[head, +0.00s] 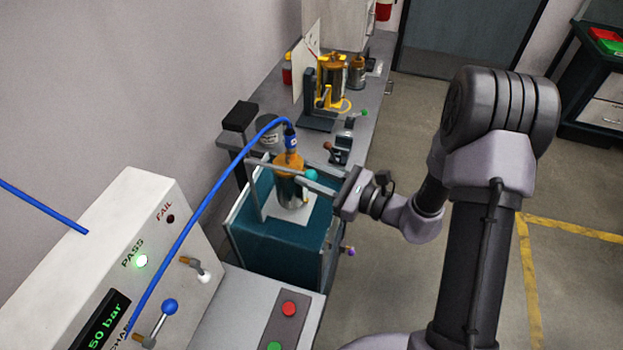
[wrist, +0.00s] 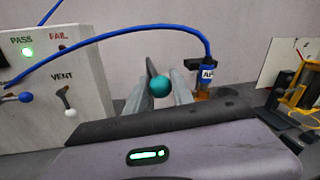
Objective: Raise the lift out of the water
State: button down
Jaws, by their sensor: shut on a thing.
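The lift is a grey metal frame with a white platform (head: 299,219), at the teal water tank (head: 262,248) in the head view. A pump tube (head: 289,192) with a brass top stands upright on the platform, with a blue hose fitting (head: 291,142) on it. The platform and tube look untinted by the water, but the exact water level is hard to tell. My gripper (head: 312,180) is shut on a teal ball knob (head: 312,174) beside the tube. In the wrist view the knob (wrist: 160,86) sits between my fingers (wrist: 168,92).
The white test panel (head: 140,215) stands left, PASS lamp (head: 141,261) lit green, display reading "50 bar". A blue hose (head: 205,205) arches from it to the tube. The bench (head: 262,100) behind holds a yellow fixture (head: 325,85). The floor at right is clear.

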jog(key=shift+w+r+p, duration=0.1)
jog(key=shift+r+p, duration=0.25)
jog(key=shift+r, duration=0.65)
jog(key=c, duration=1.1)
grip_release()
jog(key=shift+s+d, duration=0.2)
jog(key=shift+d, duration=0.05)
jog(key=p+v, duration=0.1)
jog(key=v, duration=1.6)
